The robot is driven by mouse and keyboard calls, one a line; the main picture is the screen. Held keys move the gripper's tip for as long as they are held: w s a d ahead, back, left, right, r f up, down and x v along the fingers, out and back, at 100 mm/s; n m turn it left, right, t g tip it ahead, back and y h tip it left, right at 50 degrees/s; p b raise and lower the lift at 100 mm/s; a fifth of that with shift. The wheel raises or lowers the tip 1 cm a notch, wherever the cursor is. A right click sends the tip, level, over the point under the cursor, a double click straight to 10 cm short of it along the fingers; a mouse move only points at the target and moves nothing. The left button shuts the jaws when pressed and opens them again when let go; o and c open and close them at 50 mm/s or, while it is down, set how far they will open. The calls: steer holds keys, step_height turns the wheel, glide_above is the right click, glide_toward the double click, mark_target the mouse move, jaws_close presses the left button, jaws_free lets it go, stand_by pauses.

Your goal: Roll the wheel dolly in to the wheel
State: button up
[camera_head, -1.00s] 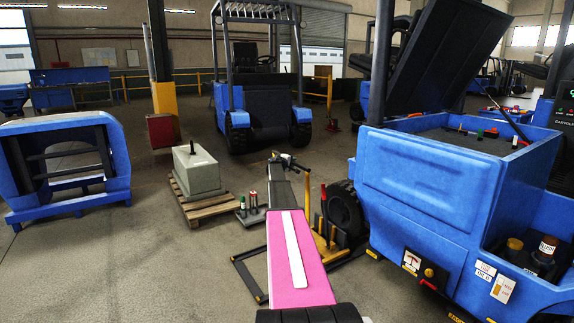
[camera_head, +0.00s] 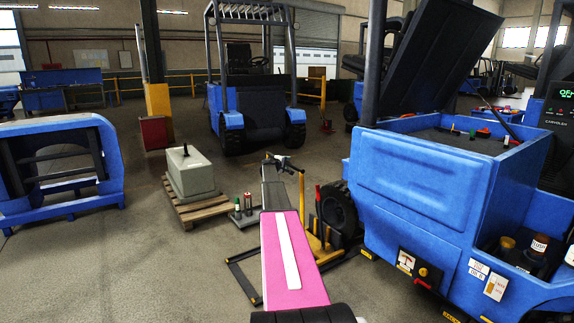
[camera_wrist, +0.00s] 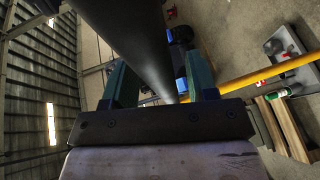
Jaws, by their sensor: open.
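The wheel dolly (camera_head: 318,246) stands on the floor just left of the blue truck's black wheel (camera_head: 338,207). It has a yellow upright post (camera_head: 302,196) and dark floor legs that reach out under my pink arm. The dolly and the wheel appear apart, but my arm and the post partly hide the gap. My gripper (camera_head: 279,161) is open beside the top of the post. In the wrist view, a dark round bar (camera_wrist: 135,45) runs down between the open fingers (camera_wrist: 160,88), and a yellow bar (camera_wrist: 260,72) crosses behind them. I cannot tell whether the fingers touch either bar.
The blue truck (camera_head: 425,200) fills the right side. A grey block (camera_head: 190,172) on a wooden pallet (camera_head: 200,208) and a small tray with bottles (camera_head: 245,216) stand left of the dolly. A blue frame (camera_head: 60,205) stands far left. Floor is free at front left.

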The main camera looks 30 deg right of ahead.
steer(key=v, duration=0.9)
steer(key=shift+s+a+r, duration=0.15)
steer(key=shift+s+a, duration=0.05)
steer(key=shift+a, duration=0.05)
